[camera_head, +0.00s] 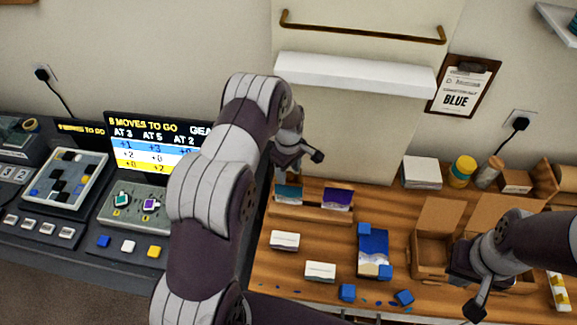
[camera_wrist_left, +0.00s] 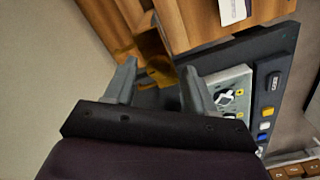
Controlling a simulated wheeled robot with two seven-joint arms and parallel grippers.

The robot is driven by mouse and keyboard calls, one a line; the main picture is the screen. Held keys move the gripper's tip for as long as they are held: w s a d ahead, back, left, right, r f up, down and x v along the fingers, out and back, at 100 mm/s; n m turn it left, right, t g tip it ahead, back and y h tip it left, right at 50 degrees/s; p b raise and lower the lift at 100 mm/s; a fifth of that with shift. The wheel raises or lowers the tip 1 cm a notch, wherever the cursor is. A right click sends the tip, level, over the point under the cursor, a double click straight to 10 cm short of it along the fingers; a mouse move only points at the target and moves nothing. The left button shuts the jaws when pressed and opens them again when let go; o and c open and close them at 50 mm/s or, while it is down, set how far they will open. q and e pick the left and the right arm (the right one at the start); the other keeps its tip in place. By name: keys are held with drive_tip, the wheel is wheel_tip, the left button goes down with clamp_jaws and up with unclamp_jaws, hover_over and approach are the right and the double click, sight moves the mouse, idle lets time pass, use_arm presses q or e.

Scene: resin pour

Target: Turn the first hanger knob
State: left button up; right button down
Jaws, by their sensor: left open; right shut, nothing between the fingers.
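Two knobs sit on a light panel of the dark console at the left in the head view: a teal knob (camera_head: 122,199) and a purple knob (camera_head: 150,204). I cannot tell which is the first hanger knob. The knob panel (camera_wrist_left: 242,79) also shows in the left wrist view, partly behind a finger. My left gripper (camera_head: 299,160) is open and empty, up near the wall, well to the right of the knobs. Its two fingers (camera_wrist_left: 158,75) show apart in the left wrist view. My right gripper (camera_head: 474,296) is shut and empty over the right side of the wooden bench.
A lit screen (camera_head: 153,147) stands behind the knobs, partly hidden by my left arm. Blue, white and yellow buttons (camera_head: 128,246) lie in front. The bench (camera_head: 285,268) holds white blocks (camera_head: 285,240), a blue pouch (camera_head: 373,243) and open cardboard boxes (camera_head: 434,225). A white shelf (camera_head: 355,77) juts from the wall.

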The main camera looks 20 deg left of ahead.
use_arm(q)
drive_tip(key=shift+w+d+f, duration=0.1)
drive_tip(key=shift+f, duration=0.15)
clamp_jaws()
